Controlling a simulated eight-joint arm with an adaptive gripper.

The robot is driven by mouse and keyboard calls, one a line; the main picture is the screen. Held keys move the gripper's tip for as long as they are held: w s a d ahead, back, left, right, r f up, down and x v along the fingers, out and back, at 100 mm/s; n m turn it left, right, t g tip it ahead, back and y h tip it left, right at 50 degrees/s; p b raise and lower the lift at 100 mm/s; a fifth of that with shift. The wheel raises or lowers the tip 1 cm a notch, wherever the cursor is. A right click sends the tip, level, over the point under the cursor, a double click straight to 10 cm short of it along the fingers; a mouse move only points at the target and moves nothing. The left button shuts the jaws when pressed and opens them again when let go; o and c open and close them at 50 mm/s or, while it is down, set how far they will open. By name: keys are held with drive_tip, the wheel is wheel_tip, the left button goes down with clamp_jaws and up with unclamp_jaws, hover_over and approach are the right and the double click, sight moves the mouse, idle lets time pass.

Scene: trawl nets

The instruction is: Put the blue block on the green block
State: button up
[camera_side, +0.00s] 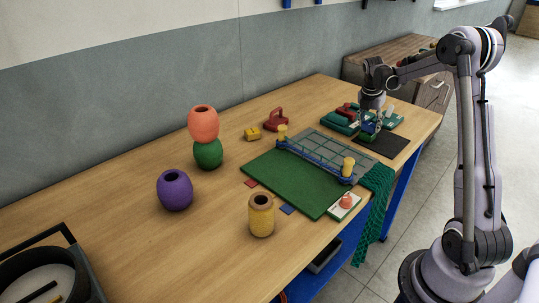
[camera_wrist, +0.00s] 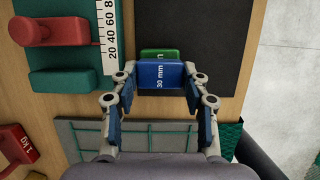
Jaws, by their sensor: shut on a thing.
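The blue block (camera_wrist: 160,76), marked "30 mm", is between the fingers of my gripper (camera_wrist: 159,92) in the wrist view. The gripper is shut on it from both sides. The green block (camera_wrist: 160,54) shows as a strip beyond the blue block's far edge, and the rest of it is hidden under the blue one. In the side view my gripper (camera_side: 371,122) points down at the far right of the table, with the green block (camera_side: 367,137) low beneath it. I cannot tell whether the two blocks touch.
A teal fixture with a ruler scale (camera_wrist: 67,80) and a red-handled piece (camera_wrist: 48,30) stand close on the left in the wrist view. A netted frame (camera_side: 320,152) and green board (camera_side: 290,183) lie nearer the side camera.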

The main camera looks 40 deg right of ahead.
drive_tip(key=shift+f, duration=0.1)
drive_tip(key=o, duration=1.1)
drive_tip(key=shift+o, duration=0.2)
drive_tip(key=v, duration=1.2)
drive_tip(key=a+r+m+t, duration=0.1)
drive_tip(key=a+r+m, duration=0.15)
drive_tip(key=a, duration=0.55)
drive_tip(key=s+a+f+m+t+y, duration=0.1)
drive_tip(key=s+a+f+m+t, duration=0.1)
drive_tip(key=a+m, duration=0.3)
drive_tip(key=s+a+f+m+t+y, duration=0.1)
drive_tip(key=s+a+m, duration=0.3)
drive_tip(key=a, duration=1)
drive_tip(key=s+a+f+m+t+y, duration=0.1)
drive_tip(key=s+a+f+m+t, duration=0.2)
drive_tip(key=a+m, duration=0.3)
drive_tip(key=a, duration=0.4)
drive_tip(key=shift+s+a, duration=0.25)
drive_tip(key=shift+s, duration=0.15)
